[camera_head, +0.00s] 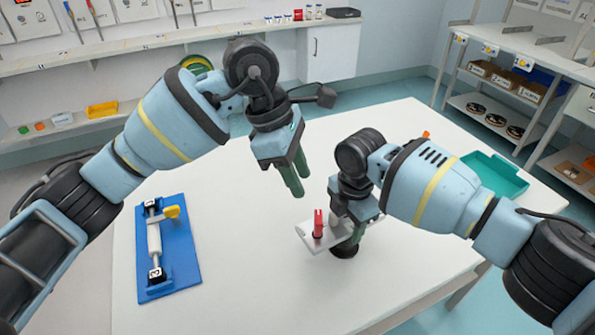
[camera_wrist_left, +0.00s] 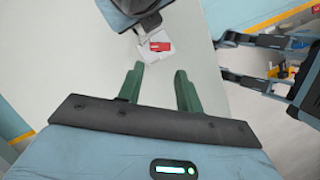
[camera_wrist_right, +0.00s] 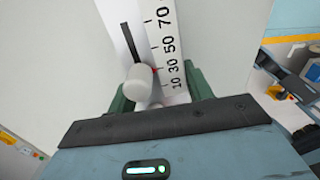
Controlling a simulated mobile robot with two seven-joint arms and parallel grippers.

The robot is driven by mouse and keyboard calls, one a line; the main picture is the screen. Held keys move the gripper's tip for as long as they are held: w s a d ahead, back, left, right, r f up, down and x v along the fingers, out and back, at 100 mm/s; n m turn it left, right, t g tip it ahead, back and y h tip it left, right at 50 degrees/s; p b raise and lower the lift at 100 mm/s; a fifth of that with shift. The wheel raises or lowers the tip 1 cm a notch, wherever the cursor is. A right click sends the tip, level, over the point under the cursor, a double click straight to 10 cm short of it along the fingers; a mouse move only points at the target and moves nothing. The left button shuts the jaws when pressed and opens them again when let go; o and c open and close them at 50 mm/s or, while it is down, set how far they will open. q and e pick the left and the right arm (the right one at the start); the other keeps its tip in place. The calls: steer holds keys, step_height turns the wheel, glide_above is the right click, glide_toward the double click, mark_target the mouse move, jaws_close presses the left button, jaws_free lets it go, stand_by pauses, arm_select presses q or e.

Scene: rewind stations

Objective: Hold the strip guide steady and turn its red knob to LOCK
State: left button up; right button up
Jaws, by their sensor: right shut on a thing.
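The strip guide (camera_head: 306,236) is a pale plate on a dark round foot (camera_head: 345,250), near the middle of the table. Its red knob (camera_head: 318,224) stands up from the plate; which mark it points at is too small to tell. In the right wrist view the plate (camera_wrist_right: 172,50) shows a printed scale, a dark slot and a white round post (camera_wrist_right: 138,82). My right gripper (camera_head: 352,236) is shut on the guide's right side. My left gripper (camera_head: 296,192) is open and empty, above and behind the guide. The knob (camera_wrist_left: 160,46) also shows beyond its fingers.
A blue board (camera_head: 180,278) with a white roller and yellow handle (camera_head: 171,211) lies on the table's left. A teal tray (camera_head: 495,174) and a small orange thing (camera_head: 426,134) are at the right rear. The white table (camera_head: 240,250) is clear between board and guide.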

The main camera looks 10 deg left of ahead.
mark_target(318, 216)
arm_select(q)
steer(key=o, duration=0.5)
steer(key=shift+a+r, duration=0.1)
steer(key=shift+r, duration=0.15)
steer(key=d+f+n, duration=0.1)
steer(key=f, duration=0.2)
steer(key=d+f, duration=0.1)
steer(key=f, duration=0.2)
steer(key=d+f+n, duration=0.1)
steer(key=f, duration=0.2)
steer(key=shift+s+d+n+t+h, duration=0.1)
steer(key=shift+d+n+t+h, duration=0.2)
steer(key=shift+t, duration=0.1)
steer(key=shift+r, duration=0.1)
steer(key=c, duration=1)
